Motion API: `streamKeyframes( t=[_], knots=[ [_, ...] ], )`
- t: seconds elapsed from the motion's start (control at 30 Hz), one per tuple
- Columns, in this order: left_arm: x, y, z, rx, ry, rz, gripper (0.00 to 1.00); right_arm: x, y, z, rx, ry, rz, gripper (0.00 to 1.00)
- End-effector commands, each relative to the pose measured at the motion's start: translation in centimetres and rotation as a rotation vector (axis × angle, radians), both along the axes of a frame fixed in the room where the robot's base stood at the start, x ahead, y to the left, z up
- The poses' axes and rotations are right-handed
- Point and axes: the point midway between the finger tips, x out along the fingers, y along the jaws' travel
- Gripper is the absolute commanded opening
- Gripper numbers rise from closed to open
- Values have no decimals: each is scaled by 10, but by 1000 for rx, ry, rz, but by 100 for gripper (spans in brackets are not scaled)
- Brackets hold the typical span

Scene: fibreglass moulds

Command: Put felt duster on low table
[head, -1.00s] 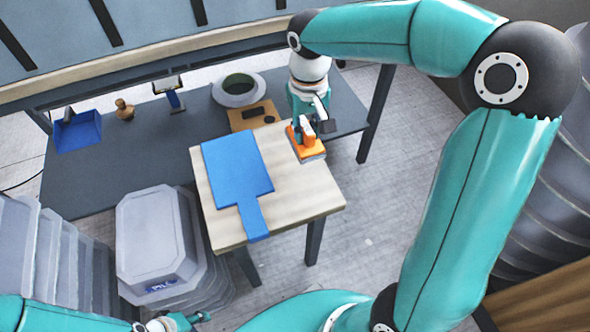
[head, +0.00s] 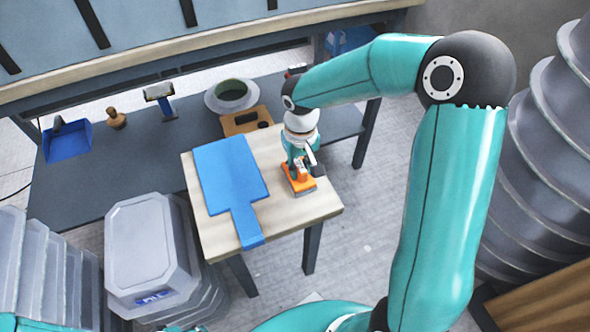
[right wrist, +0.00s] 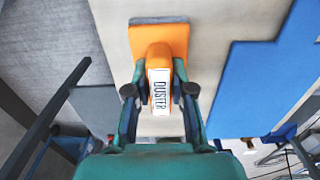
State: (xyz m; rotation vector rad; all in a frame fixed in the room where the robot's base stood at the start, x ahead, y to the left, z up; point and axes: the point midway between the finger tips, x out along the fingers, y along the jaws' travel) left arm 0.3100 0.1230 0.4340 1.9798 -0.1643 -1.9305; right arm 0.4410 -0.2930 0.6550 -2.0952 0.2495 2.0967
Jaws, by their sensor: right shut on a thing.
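The felt duster (head: 298,184) is an orange block with a grey felt edge. In the right wrist view, its handle (right wrist: 160,82) bears the label "DUSTER". My right gripper (head: 302,166) is shut on the handle, with a finger on each side. The low table (head: 285,213) has a pale wooden top. The duster is over its right part, to the right of the blue paddle-shaped sheet; whether its felt touches the top I cannot tell.
The blue sheet (head: 228,180) covers the table's left half, its handle overhanging the front edge. Behind stands a dark bench (head: 85,190) with a blue dustpan (head: 67,141), a wooden knob-like tool (head: 116,119) and a round mould (head: 232,96). Stacked grey tubs (head: 150,250) stand left.

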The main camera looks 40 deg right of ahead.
Motion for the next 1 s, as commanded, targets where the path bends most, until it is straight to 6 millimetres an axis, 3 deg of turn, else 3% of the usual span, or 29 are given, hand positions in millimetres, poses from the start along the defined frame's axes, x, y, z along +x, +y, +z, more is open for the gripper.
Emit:
streamKeyframes(
  t=[0.2, 0.23, 0.4, 0.77, 1.0],
  knots=[
    [0, 0, -3, 0, 0, 0, 40, 0, 0, -2, 0, 0, 1, 0],
    [0, 0, -3, 0, 0, 0, 40, 0, 0, -3, 0, 1, 1, 24],
    [0, 0, -2, 0, 0, 0, 40, 0, 0, -2, 0, 1, 1, 47],
    [0, 0, 2, 0, 0, 0, 40, 0, 1, 3, 0, 0, 1, 47],
    [0, 0, 11, 0, 0, 0, 40, 1, 1, 37, 0, -4, 3, 47]
  ],
)
